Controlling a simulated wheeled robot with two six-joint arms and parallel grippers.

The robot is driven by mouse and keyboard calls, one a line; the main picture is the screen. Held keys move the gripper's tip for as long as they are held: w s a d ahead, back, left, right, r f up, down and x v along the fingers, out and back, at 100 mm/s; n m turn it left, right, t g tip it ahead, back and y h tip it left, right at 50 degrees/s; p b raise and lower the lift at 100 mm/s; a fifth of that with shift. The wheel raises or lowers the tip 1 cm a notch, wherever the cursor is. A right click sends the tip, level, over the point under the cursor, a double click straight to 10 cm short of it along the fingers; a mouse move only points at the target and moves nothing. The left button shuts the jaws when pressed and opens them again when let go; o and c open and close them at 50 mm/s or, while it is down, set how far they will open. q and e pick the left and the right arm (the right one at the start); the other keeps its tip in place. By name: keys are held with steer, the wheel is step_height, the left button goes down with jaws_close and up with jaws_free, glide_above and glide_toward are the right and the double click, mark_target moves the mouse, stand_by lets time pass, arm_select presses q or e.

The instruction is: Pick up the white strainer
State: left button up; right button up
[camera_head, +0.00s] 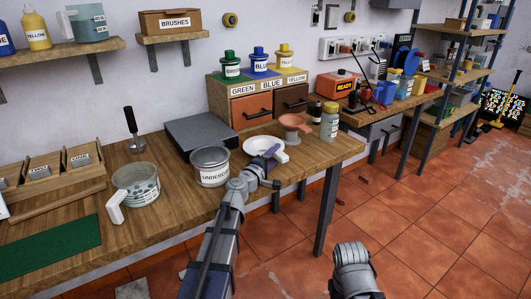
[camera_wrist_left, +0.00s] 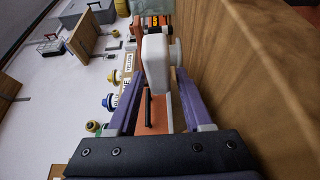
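The white strainer (camera_head: 258,145) lies on the workbench, its round white body behind my left gripper and its blocky white handle pointing to the front right. My left gripper (camera_head: 271,154) is at the handle, with its purple fingers partly covering it. In the left wrist view the white handle (camera_wrist_left: 157,65) stands between the two fingertips of the left gripper (camera_wrist_left: 158,80). The fingers are spread, one on each side; firm contact does not show. Part of my right arm shows at the bottom of the head view, but its fingers do not.
A metal pot (camera_head: 210,167) stands left of the strainer. An orange funnel-like cup (camera_head: 295,128) and a labelled jar (camera_head: 330,121) stand to its right. A glass jug (camera_head: 136,184) is farther left. The workbench (camera_head: 180,208) has bare wood along its front.

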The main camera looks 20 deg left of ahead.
arm_select(q)
jaws_close()
stand_by(0.6)
step_height(320, 180, up, 10)
steer(key=p, duration=1)
steer(key=shift+r, duration=0.1)
